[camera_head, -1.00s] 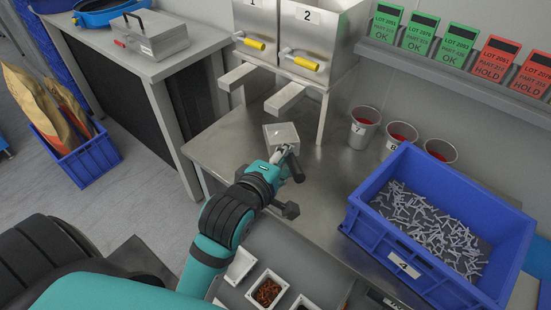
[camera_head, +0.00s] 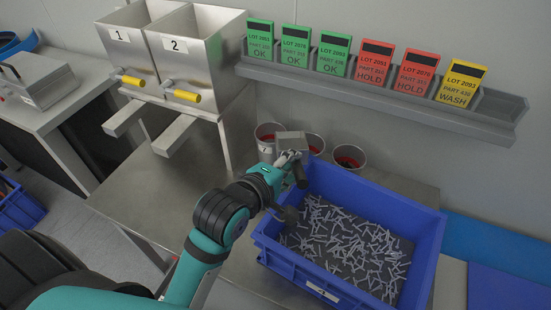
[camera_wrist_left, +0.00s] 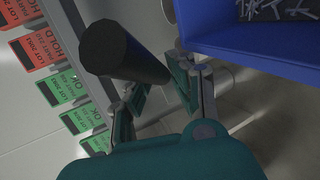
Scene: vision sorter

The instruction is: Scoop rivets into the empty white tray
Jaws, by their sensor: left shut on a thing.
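My left gripper (camera_head: 288,168) is shut on the dark handle of a grey metal scoop (camera_head: 291,141). The scoop is held up near the back left corner of the blue crate (camera_head: 424,235), in front of the red-lined cups. The dark round handle (camera_wrist_left: 125,52) shows large in the left wrist view, by the gripper fingers (camera_wrist_left: 160,90). Loose grey rivets (camera_head: 345,245) cover the crate's floor. What the scoop holds cannot be seen. The empty white tray is not in view now. My right gripper is not in view.
Several cups (camera_head: 349,157) stand behind the crate. Two metal hoppers (camera_head: 215,65) with yellow handles and chutes stand at the back left. A wall rail (camera_head: 400,95) holds green, red and yellow lot cards. The steel table (camera_head: 165,195) is clear left of my arm.

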